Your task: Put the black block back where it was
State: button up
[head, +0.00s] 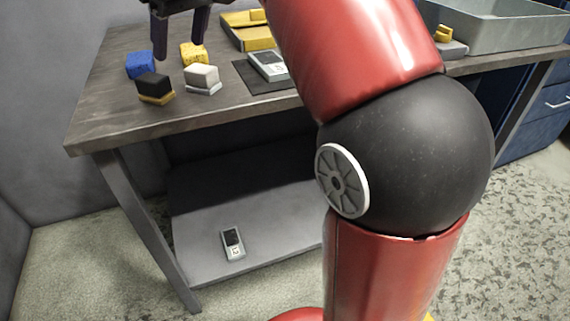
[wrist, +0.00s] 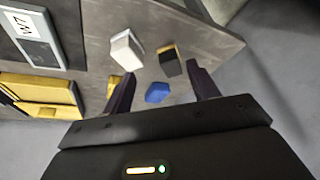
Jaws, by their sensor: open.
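The black block (head: 153,84) sits on top of a yellow block (head: 157,98) near the table's left front edge. It also shows in the wrist view (wrist: 171,67), right of the white block. A blue block (head: 140,65) is behind it, and in the wrist view the blue block (wrist: 157,93) lies between my fingers. A white block (head: 202,76) on a pale grey base is to the right. A yellow block (head: 193,54) stands behind the white one. My gripper (head: 181,50) is open and empty above the table, over the blue and yellow blocks.
A grey device (head: 268,65) lies on a dark mat (head: 265,84) right of the blocks. A yellow tray (head: 246,30) is at the back. A grey bin (head: 510,25) is at the right. Another device (head: 232,242) lies on the lower shelf (head: 200,262). My arm hides the table's middle.

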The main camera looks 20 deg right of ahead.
jog(key=s+d+f+m+t+h, duration=0.1)
jog(key=s+d+f+m, duration=0.2)
jog(key=s+f, duration=0.7)
jog(key=s+d+f+m+h, duration=0.1)
jog(key=s+d+f+m, duration=0.2)
jog(key=s+d+f, duration=0.3)
jog(key=s+f, duration=0.4)
jog(key=f, duration=0.5)
jog(key=shift+d+f+m+t+h, duration=0.2)
jog(key=shift+f+m+t+h, duration=0.1)
jog(key=shift+m+t, duration=0.1)
jog(key=shift+o, duration=0.3)
